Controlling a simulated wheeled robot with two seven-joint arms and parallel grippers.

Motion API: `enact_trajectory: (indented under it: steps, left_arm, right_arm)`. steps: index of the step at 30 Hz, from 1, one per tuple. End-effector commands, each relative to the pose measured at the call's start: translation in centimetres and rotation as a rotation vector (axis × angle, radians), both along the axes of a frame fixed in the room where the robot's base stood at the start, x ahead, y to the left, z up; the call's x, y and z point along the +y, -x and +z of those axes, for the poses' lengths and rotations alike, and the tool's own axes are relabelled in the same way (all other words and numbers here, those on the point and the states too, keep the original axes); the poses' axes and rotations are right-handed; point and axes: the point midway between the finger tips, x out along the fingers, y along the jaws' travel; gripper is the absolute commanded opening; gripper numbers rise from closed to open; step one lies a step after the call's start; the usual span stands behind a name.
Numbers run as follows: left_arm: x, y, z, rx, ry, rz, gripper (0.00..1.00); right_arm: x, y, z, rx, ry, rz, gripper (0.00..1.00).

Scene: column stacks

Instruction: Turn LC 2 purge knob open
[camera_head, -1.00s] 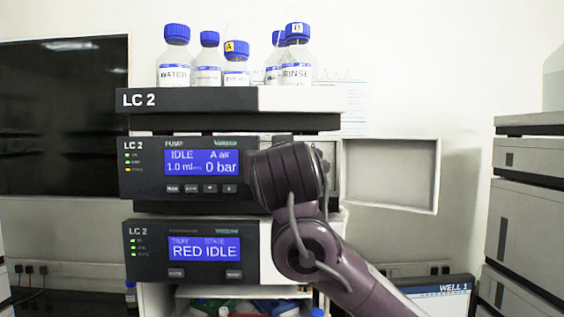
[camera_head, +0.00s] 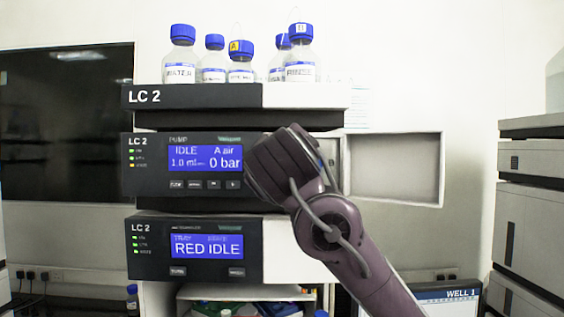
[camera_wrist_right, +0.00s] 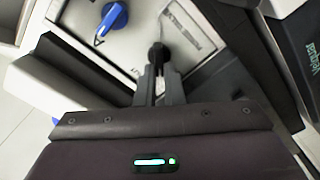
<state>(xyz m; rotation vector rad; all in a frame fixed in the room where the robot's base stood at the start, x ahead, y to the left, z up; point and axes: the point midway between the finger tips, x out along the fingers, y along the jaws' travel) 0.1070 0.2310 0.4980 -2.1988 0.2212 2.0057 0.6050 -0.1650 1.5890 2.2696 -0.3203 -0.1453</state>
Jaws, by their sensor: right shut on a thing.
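The LC 2 pump module (camera_head: 185,165) is the upper unit in the head view; its display reads IDLE, A air and 0 bar. Its front door (camera_head: 393,168) stands open to the right. In the wrist view my right gripper (camera_wrist_right: 159,78) is shut on a small black knob (camera_wrist_right: 158,52), the purge knob, on the pale panel. Its fingers point straight at the knob. In the head view my right wrist covers the knob and the fingers. My left gripper is not in view.
Capped bottles (camera_head: 181,55) stand on the LC 2 top tray (camera_head: 200,96).

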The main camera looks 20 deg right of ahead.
Motion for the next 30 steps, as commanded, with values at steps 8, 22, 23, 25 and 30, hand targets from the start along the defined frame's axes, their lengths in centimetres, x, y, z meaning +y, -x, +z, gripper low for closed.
enact_trajectory:
  steps: [8,22,23,25,30]
  left_arm:
    - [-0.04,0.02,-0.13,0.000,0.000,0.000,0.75]
    - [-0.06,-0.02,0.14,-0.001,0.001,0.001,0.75]
    - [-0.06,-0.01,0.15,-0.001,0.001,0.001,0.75]
    - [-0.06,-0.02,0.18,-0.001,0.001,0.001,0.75]
    - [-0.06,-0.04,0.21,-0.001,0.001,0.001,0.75]
  right_arm:
    - [0.15,-0.06,-0.19,0.072,0.251,0.001,0.00]
    - [0.28,-0.07,-0.51,0.161,0.566,0.001,0.00]
    - [0.27,-0.07,-0.52,0.164,0.577,0.001,0.00]
    - [0.28,-0.07,-0.56,0.171,0.600,0.001,0.00]
    - [0.28,-0.07,-0.61,0.180,0.636,0.000,0.00]
